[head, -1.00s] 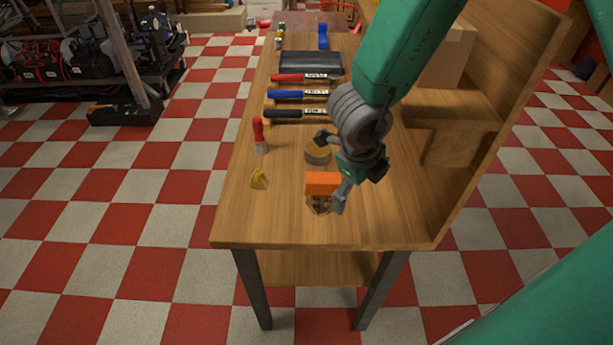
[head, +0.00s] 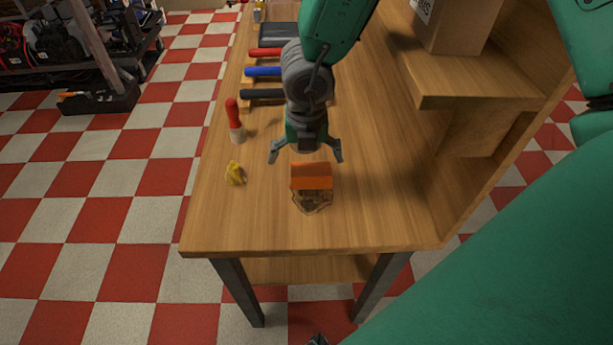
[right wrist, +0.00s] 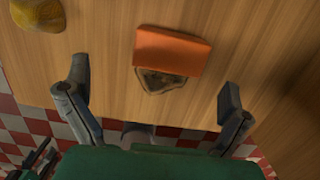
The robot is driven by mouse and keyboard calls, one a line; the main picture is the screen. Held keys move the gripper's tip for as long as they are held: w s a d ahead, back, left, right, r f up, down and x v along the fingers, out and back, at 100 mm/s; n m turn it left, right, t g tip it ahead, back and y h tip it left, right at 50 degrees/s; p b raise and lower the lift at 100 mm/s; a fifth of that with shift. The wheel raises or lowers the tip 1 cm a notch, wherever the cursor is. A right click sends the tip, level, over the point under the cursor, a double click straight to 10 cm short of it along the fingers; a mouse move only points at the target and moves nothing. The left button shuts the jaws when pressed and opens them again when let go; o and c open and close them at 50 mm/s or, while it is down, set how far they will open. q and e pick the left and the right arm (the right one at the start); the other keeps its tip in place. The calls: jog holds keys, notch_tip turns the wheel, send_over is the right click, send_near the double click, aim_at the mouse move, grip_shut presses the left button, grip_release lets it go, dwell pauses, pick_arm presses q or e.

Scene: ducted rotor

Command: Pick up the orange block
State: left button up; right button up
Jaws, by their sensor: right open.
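The orange block (head: 312,177) sits near the front end of the wooden table, with a dark, irregular brownish piece (head: 312,201) right at its near side. My right gripper (head: 305,152) is open and empty, just beyond the block in the head view, fingers spread left and right. In the right wrist view the block (right wrist: 172,50) lies between the lines of the two fingers (right wrist: 153,92), apart from both. I cannot tell the height of the fingers above the table.
Red, blue and black-handled tools (head: 262,72) lie farther back. A wooden shelf (head: 480,85) with a box (head: 455,25) stands at the right. The table (head: 385,215) right of the block is clear.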

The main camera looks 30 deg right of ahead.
aim_at(313, 169)
jog(key=f, duration=0.1)
jog(key=d+f, duration=0.2)
jog(key=f, duration=0.1)
jog(key=shift+d, duration=0.25)
jog(key=shift+w+a+f, duration=0.1)
jog(key=shift+a+f, duration=0.05)
jog(key=shift+f, duration=0.35)
jog(key=shift+w+a+f, duration=0.1)
jog(key=shift+f, duration=0.4)
jog(key=shift+a+f, duration=0.15)
jog(key=shift+a, duration=0.35)
jog(key=shift+c, duration=1.3)
jog(key=shift+d, duration=0.15)
jog(key=c, duration=0.6)
jog(key=shift+s+d, duration=0.1)
jog(key=shift+d, duration=0.1)
jog(key=c, duration=0.3)
jog(key=shift+d, duration=0.15)
